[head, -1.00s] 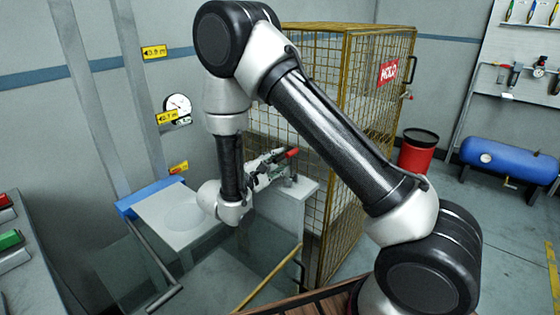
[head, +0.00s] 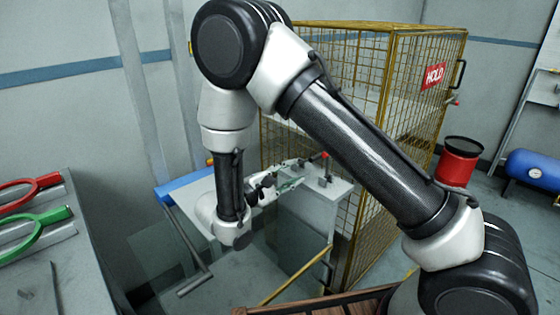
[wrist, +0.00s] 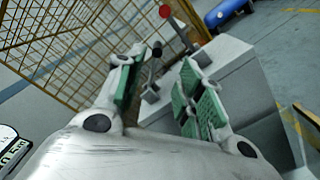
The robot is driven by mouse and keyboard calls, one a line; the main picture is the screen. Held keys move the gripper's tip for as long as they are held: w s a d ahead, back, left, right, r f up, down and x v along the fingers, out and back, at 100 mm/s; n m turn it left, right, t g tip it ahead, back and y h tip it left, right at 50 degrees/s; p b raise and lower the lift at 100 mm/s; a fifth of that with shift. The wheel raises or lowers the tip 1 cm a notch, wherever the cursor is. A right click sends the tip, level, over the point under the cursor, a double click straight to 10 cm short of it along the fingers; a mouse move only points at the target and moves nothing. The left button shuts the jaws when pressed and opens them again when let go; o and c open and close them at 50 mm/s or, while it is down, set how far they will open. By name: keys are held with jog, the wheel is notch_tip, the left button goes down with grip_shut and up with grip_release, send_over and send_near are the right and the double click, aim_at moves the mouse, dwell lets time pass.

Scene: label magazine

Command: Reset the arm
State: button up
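My arm bends up and over in the head view, and its end hangs down at the picture's middle. My gripper (head: 290,180) points right there, with its green finger pads near a grey block (head: 327,200) with small clamps on top. In the wrist view my gripper (wrist: 162,72) has its two green-padded fingers apart, with nothing held between them. Beyond the fingertips, a lever with a red knob (wrist: 165,12) and one with a dark knob stand on the pale block (wrist: 220,85). I cannot tell the exact gap from fingers to levers.
A yellow mesh cage (head: 395,110) with a HOLD sign (head: 433,76) stands behind the block. A red bin (head: 459,165) and a blue tank (head: 537,168) are right. Clear panels (head: 175,270) stand below my gripper. A bench (head: 60,280) with red- and green-handled tools is left.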

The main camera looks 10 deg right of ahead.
jog(key=s+d+r+m+g+y, duration=0.15)
jog(key=s+d+g+y, duration=0.25)
jog(key=s+d+g, duration=0.75)
jog(key=s+d+r+m+t+y, duration=0.3)
jog(key=s+d+r+m+y, duration=0.2)
jog(key=r, duration=0.3)
jog(key=s+d+r+m+t+y, duration=0.3)
jog(key=s+d+r+m+y, duration=0.3)
jog(key=s+r, duration=0.2)
jog(key=shift+r+m, duration=0.35)
jog(key=shift+r, duration=0.4)
